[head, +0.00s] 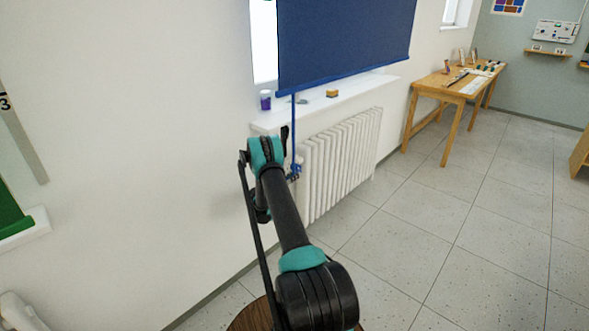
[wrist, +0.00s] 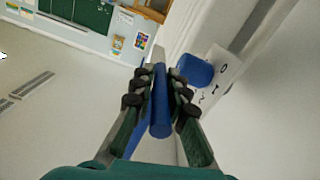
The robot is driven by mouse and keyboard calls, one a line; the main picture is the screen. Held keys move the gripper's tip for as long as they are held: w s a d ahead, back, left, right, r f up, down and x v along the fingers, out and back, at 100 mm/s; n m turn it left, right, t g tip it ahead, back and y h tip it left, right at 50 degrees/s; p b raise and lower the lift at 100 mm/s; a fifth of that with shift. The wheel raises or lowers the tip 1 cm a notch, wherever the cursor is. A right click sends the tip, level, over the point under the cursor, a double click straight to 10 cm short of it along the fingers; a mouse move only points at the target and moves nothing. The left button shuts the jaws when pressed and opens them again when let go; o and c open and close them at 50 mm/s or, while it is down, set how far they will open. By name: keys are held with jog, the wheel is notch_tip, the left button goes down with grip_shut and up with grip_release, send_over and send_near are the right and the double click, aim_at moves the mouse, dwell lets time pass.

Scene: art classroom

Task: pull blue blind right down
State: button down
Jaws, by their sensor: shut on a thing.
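The blue blind (head: 345,40) hangs over the window, its lower edge a little above the white sill in the head view. A thin blue cord (head: 294,118) runs down from its left lower end to my gripper (head: 293,173). In the wrist view my gripper (wrist: 160,85) is shut on a blue rod-like pull (wrist: 159,115), which lies between the two dark fingers. My arm hides part of the area around the gripper in the head view. The blind itself is not clearly seen in the wrist view.
A white radiator (head: 342,160) stands just right of my gripper. A blue knob (wrist: 195,69) with a marked white plate (wrist: 218,78) is close to the fingers. Floor at right is clear.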

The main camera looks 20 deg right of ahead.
jog(key=shift+a+f, duration=0.1)
jog(key=shift+f, duration=0.6)
jog(key=c, duration=1.5)
grip_release()
jog(key=shift+c, duration=0.2)
jog(key=v, duration=1.2)
